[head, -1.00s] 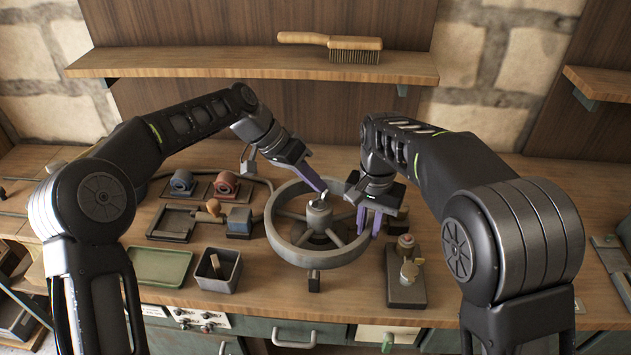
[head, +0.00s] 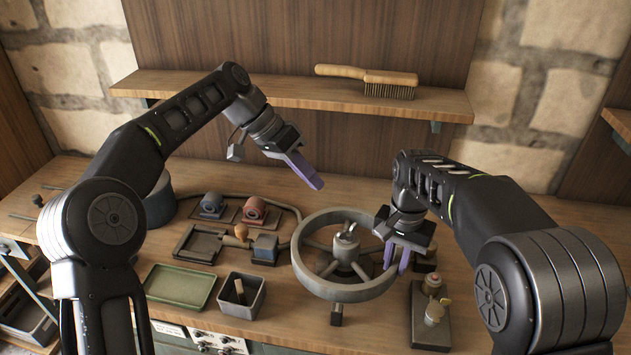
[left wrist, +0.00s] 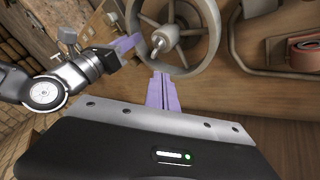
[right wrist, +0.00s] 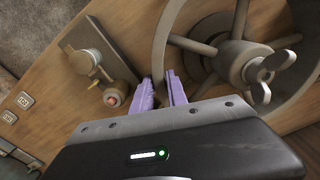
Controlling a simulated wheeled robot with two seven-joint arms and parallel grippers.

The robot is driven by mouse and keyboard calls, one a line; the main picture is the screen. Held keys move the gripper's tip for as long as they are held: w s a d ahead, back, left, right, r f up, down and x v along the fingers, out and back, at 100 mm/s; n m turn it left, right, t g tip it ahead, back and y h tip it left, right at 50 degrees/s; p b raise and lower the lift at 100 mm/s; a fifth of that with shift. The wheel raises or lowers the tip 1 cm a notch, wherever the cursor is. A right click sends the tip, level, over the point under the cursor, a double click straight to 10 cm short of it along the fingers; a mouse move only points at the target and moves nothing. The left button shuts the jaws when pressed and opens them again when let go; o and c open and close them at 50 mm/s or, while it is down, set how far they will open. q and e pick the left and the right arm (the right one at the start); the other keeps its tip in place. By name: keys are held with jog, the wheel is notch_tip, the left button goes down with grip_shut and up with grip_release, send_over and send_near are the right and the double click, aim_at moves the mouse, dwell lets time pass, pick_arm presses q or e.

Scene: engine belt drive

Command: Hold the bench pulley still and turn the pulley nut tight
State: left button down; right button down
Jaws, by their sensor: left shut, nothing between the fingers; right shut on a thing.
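The bench pulley (head: 337,291) is a grey spoked wheel lying flat on the bench. It also shows in the left wrist view (left wrist: 211,48) and the right wrist view (right wrist: 166,40). The pulley nut (head: 347,236) sits on its hub, and its light metal wings show in the right wrist view (right wrist: 262,74). My right gripper (head: 396,262) is shut on the pulley's rim at its right side. My left gripper (head: 318,184) is shut and empty, raised above and to the left of the nut, apart from it. Its purple fingers (left wrist: 161,78) are together in the left wrist view.
Left of the pulley are a green tray (head: 180,286), a dark open box (head: 258,301) and several small fixtures. A block with knobs (head: 431,325) stands to the right. A brush (head: 390,84) lies on the shelf (head: 300,98) above.

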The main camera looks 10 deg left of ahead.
pick_arm(q)
jog(key=c, duration=2.2)
grip_release()
jog(key=c, duration=2)
grip_release()
jog(key=shift+r, duration=0.2)
jog(key=o, duration=0.4)
jog(key=shift+m+y, duration=0.4)
jog(key=shift+m, duration=0.2)
jog(key=s+d+r, duration=0.2)
jog(key=s+r, duration=0.1)
jog(key=shift+s+d+r, duration=0.1)
jog(key=shift+s+d, duration=0.15)
jog(key=shift+d, duration=0.1)
jog(key=o, duration=0.3)
jog(key=s, duration=0.1)
jog(key=s+d+y, duration=0.1)
jog(key=s+d+t+y, duration=0.1)
jog(key=shift+f, duration=0.35)
notch_tip(320, 180, down, 2)
jog(key=shift+w+d+f+n+t+y, duration=0.15)
jog(key=shift+n+t+y, duration=0.35)
jog(key=shift+t+y, duration=0.35)
